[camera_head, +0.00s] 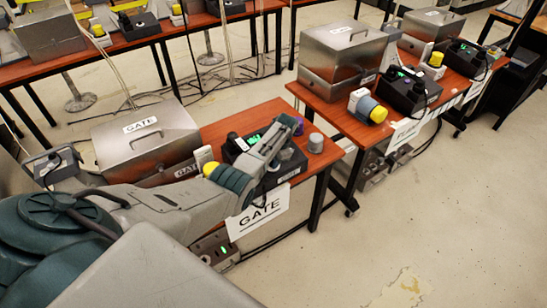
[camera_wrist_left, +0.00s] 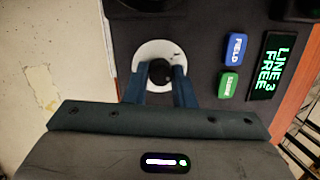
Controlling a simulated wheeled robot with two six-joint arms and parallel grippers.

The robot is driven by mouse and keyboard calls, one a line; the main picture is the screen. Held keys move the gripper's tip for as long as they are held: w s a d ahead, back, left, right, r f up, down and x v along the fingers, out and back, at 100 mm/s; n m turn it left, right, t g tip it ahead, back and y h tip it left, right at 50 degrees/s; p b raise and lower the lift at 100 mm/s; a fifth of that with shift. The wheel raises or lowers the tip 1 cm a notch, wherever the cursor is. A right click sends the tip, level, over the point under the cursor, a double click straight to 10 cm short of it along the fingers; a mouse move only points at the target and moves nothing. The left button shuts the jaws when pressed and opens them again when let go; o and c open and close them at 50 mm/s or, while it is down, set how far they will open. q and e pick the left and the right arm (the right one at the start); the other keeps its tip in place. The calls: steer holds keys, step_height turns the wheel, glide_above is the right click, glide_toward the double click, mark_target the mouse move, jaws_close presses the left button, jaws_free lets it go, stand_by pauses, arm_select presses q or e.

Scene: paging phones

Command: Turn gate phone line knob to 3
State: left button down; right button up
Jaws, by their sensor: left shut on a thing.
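The gate phone is a black box (camera_head: 291,164) on the red-brown table behind the "GATE" sign. In the left wrist view the box (camera_wrist_left: 205,28) shows a lit display (camera_wrist_left: 270,66) reading "LINE 3 FREE". The dark round line knob (camera_wrist_left: 159,72) sits on a white dial disc (camera_wrist_left: 150,50). My left gripper (camera_wrist_left: 160,84) is shut on the knob, one finger on each side. The dial's markings are mostly hidden. My right gripper is not in view.
A metal case labelled GATE (camera_head: 145,138) stands left of the phone. A grey cylinder (camera_head: 316,143) and a purple item (camera_head: 298,126) are at the table's far right corner. Another phone station (camera_head: 405,92) stands on the table beyond. Open floor (camera_head: 430,200) lies to the right.

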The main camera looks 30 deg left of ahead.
mark_target(280, 169)
arm_select(q)
steer(key=shift+r+m+p, duration=0.15)
steer(key=shift+m+p, duration=0.6)
steer(key=shift+m, duration=1.15)
steer(key=c, duration=1.2)
jaws_free()
steer(key=shift+c, duration=0.2)
steer(key=v, duration=1)
steer(key=shift+d+r+b, duration=0.3)
steer(key=shift+d+b, duration=0.05)
steer(key=shift+b, duration=0.1)
steer(key=shift+s+f, duration=0.1)
steer(key=shift+s, duration=0.1)
